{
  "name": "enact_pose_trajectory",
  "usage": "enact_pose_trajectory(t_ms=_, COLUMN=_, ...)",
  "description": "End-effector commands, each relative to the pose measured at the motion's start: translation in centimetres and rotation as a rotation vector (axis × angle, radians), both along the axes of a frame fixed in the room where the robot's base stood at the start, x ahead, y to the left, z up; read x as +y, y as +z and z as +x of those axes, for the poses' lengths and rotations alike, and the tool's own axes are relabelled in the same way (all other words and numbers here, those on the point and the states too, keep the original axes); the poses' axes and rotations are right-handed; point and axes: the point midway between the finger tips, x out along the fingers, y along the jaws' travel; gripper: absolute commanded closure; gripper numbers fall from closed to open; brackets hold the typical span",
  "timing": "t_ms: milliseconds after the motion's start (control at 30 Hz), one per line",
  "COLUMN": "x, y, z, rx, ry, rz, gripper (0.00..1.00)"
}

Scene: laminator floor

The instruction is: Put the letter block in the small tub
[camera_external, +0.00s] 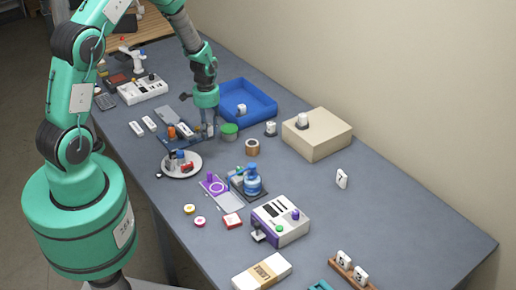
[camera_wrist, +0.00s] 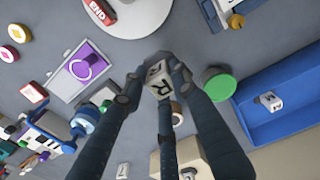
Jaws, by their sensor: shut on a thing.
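My gripper (camera_wrist: 156,78) is shut on a white letter block (camera_wrist: 159,88), which shows a dark letter like R between the fingertips in the wrist view. In the external view my gripper (camera_external: 209,132) points down over the table, left of a round green thing (camera_external: 229,131). The block is mostly hidden by the fingers there. The green thing (camera_wrist: 218,84) lies just right of the fingers in the wrist view; I cannot tell whether it is the small tub or whether it is lidded. A larger blue bin (camera_external: 262,89) stands behind it with another white block (camera_external: 242,109) inside.
A beige box (camera_external: 318,139) with a white piece on top stands to the right. The table's right side has free room.

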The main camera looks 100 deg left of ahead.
Motion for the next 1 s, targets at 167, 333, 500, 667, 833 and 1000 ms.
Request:
enact_pose_trajectory(t_ms=167, x=0.0, y=0.3, z=-1.8, rx=-0.001, ry=0.004, rz=0.001, gripper=1.0)
enact_pose_trajectory(t_ms=333, x=-0.1, y=0.3, z=-2.1, rx=-0.001, ry=0.003, rz=0.001, gripper=1.0)
enact_pose_trajectory(t_ms=500, x=-0.1, y=0.2, z=-2.1, rx=-0.001, ry=0.003, rz=0.001, gripper=1.0)
enact_pose_trajectory(t_ms=667, x=0.1, y=0.2, z=-2.0, rx=-0.001, ry=0.003, rz=0.001, gripper=1.0)
enact_pose_trajectory(t_ms=833, x=1.2, y=0.1, z=-1.5, rx=-0.001, ry=0.004, rz=0.001, gripper=1.0)
enact_pose_trajectory(t_ms=1000, x=3.3, y=-0.1, z=-0.4, rx=-0.001, ry=0.004, rz=0.001, gripper=1.0)
